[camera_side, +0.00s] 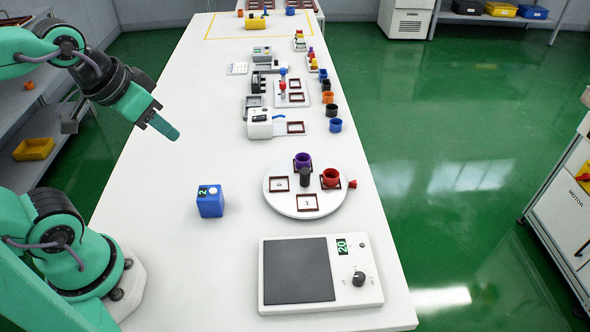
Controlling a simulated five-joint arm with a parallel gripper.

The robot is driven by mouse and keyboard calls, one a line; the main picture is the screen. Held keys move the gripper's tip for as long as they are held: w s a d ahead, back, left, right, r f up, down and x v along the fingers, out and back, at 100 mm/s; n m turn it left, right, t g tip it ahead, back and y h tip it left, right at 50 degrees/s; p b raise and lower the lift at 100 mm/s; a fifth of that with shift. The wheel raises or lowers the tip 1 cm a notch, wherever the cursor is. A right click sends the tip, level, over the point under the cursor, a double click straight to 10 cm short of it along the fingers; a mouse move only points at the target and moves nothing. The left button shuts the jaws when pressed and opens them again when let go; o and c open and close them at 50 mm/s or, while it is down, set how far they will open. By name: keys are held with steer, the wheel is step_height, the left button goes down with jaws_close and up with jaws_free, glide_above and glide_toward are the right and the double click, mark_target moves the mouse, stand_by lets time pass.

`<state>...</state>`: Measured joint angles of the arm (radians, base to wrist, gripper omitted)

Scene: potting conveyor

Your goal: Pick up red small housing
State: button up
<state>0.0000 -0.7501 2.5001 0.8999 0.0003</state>
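A red cup-shaped housing (331,177) sits upright in a dark red square frame on the right side of the round white turntable (292,207). A purple cup (303,159) sits in the frame at the back of the turntable. A dark post (305,178) stands at its centre. A small red knob (352,184) shows at the turntable's right edge. My gripper (164,127) hangs in the air over the left part of the table, well left of the turntable and apart from the red housing. Its fingers overlap in this view, so their opening is hidden.
A blue box (210,202) with a white button stands left of the turntable. A white panel (351,267) with a dark pad lies in front. Fixtures and coloured cups (335,125) line the table's right side farther back. The table's left middle (170,170) is clear.

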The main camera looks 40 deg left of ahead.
steer(key=shift+o, duration=0.5)
steer(key=o, duration=0.5)
steer(key=shift+w, duration=0.1)
steer(key=w+d+n+g, duration=0.2)
steer(key=w+d, duration=0.1)
steer(key=w, duration=0.6)
steer(key=w+d+n+g, duration=0.1)
steer(key=w+d+n, duration=0.25)
steer(key=w, duration=0.55)
steer(key=w+d+f+n+g, duration=0.1)
steer(key=w+d+f, duration=0.2)
steer(key=f, duration=0.1)
steer(key=w+d+f+n, duration=0.1)
steer(key=w+d+f, duration=0.2)
steer(key=w+f, duration=0.1)
steer(key=w+d+f+n+g, duration=0.1)
steer(key=w+d+f, duration=0.2)
steer(key=f, duration=0.3)
steer(key=shift+w+d+n+g, duration=0.3)
steer(key=shift+w+d, duration=0.1)
steer(key=shift+w, duration=0.2)
